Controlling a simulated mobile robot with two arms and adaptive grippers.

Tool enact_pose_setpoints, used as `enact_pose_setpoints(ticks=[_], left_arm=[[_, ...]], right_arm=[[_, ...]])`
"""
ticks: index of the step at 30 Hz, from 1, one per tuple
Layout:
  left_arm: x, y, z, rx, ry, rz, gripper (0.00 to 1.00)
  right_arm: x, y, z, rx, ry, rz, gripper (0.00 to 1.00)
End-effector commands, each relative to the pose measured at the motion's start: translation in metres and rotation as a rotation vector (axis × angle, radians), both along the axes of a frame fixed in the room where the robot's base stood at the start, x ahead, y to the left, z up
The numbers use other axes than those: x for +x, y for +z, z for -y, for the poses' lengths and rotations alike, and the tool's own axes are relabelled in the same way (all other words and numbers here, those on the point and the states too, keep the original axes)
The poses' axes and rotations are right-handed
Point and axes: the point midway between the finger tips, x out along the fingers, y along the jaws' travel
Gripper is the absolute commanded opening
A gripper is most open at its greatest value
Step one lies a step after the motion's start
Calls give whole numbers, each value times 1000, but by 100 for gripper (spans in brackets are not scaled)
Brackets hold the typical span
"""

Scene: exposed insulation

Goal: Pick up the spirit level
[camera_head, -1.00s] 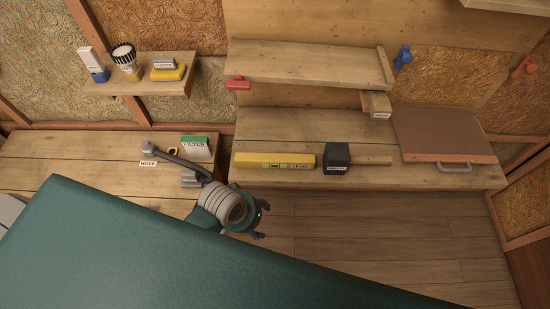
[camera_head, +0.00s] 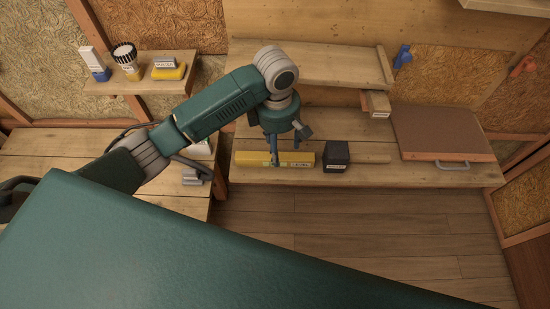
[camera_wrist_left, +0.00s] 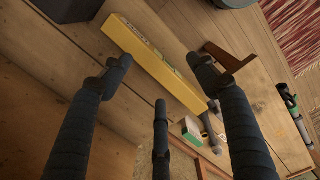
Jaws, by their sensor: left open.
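The spirit level (camera_head: 249,158) is a long yellow bar with a label, lying on the lower wooden bench in the head view. My left gripper (camera_head: 275,160) reaches down over it and hides part of its middle. In the left wrist view the level (camera_wrist_left: 155,60) runs diagonally. The dark fingers of my left gripper (camera_wrist_left: 158,72) are spread wide there, with nothing between them held. The level appears to lie beyond the fingertips; I cannot tell whether any finger touches it. My right gripper is not in view.
A black-headed mallet (camera_head: 335,157) lies close to the level's right end. An upper shelf (camera_head: 335,66) overhangs behind. A brown board (camera_head: 445,133) with a handle lies at right. The filter box (camera_wrist_left: 191,130) is near the level's other end.

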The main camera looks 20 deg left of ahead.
Motion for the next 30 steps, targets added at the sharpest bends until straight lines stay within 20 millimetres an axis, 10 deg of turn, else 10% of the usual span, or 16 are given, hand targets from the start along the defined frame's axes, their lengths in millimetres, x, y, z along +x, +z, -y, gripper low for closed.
enact_pose_setpoints(ticks=[7, 30], left_arm=[[20, 12, -22, 48, 237, -28, 59], [18, -84, -21, 46, 242, -25, 59]], right_arm=[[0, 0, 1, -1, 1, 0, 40], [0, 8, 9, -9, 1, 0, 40]])
